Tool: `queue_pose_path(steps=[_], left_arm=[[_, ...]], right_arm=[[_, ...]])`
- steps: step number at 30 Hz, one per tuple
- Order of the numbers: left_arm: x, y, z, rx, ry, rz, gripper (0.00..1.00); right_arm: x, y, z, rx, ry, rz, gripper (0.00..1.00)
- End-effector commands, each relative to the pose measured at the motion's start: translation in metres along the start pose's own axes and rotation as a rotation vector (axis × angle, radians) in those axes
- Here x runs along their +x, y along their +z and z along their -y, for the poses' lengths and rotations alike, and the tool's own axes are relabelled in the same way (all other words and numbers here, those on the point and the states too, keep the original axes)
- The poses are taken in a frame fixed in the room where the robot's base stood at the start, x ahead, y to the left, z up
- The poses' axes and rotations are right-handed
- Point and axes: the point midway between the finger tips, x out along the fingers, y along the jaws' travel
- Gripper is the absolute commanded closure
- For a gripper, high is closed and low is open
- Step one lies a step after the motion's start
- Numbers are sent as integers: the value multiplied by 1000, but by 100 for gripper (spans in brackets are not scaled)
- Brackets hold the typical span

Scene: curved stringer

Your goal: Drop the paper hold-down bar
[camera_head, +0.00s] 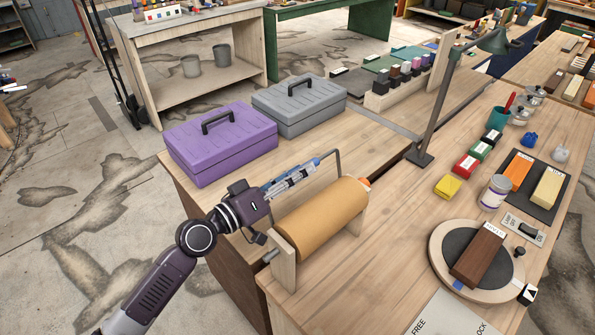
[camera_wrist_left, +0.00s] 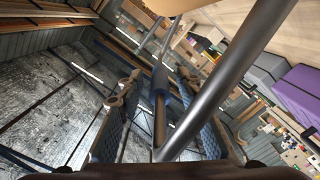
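The roll of brown paper (camera_head: 322,215) lies in a wooden stand (camera_head: 284,262) on the near bench. The thin dark hold-down bar (camera_head: 338,162) rises above the roll's far end and bends left, toward my gripper. My left gripper (camera_head: 300,174) is above and behind the roll, and its fingers overlap part of the bar in the head view. In the left wrist view, the fingers (camera_wrist_left: 160,115) stand apart, and a thick dark rod, apparently the bar (camera_wrist_left: 222,85), crosses close before the camera. I cannot tell whether they touch. My right gripper is out of view.
A purple toolbox (camera_head: 220,145) and a grey toolbox (camera_head: 300,105) stand behind the roll. A desk lamp (camera_head: 440,105) stands to the right. A round turntable (camera_head: 440,262) with a brown block (camera_head: 478,258) is at the front right.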

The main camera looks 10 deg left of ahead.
Motion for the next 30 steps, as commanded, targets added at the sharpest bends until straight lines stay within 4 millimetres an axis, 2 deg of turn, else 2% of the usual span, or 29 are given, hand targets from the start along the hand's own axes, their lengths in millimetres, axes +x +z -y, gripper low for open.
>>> queue_pose_path(steps=[2,10,23,30], left_arm=[[0,0,0,0,0,0,70],[0,0,0,0,0,0,100],[-1,0,0,10,0,0,100],[-1,2,-2,93,0,2,100]], right_arm=[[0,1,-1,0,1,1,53],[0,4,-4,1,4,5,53],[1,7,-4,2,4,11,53],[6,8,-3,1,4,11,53]])
